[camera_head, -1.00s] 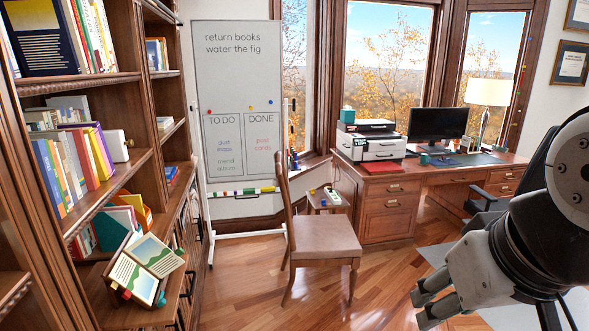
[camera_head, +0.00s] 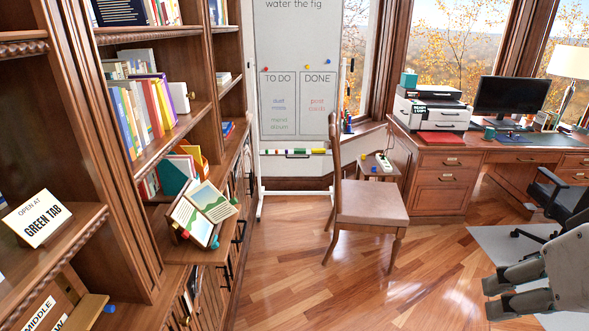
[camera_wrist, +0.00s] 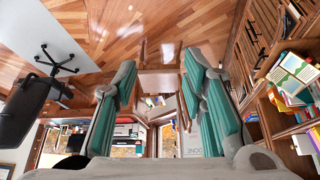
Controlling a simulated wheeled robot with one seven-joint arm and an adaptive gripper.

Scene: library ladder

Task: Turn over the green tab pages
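An open book (camera_head: 208,208) with printed, pictured pages is propped up, tilted, on a low shelf ledge at left centre. Small coloured tabs show at its lower edge; I cannot clearly make out a green one. The book also shows at the right edge of the wrist view (camera_wrist: 293,68). A card (camera_head: 38,218) reading "OPEN AT GREEN TAB" leans on the shelf at left. My gripper (camera_head: 489,297) is at the lower right, far from the book, over the floor. In the wrist view my gripper (camera_wrist: 161,66) has its fingers wide apart with nothing between them.
A wooden chair (camera_head: 369,205) stands between my gripper and the bookcase side. A whiteboard (camera_head: 296,110) stands behind, with a desk (camera_head: 440,180) and office chair (camera_head: 565,200) at right. Lower left, another card (camera_head: 40,314) reads partly "MIDDLE". Floor in front is clear.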

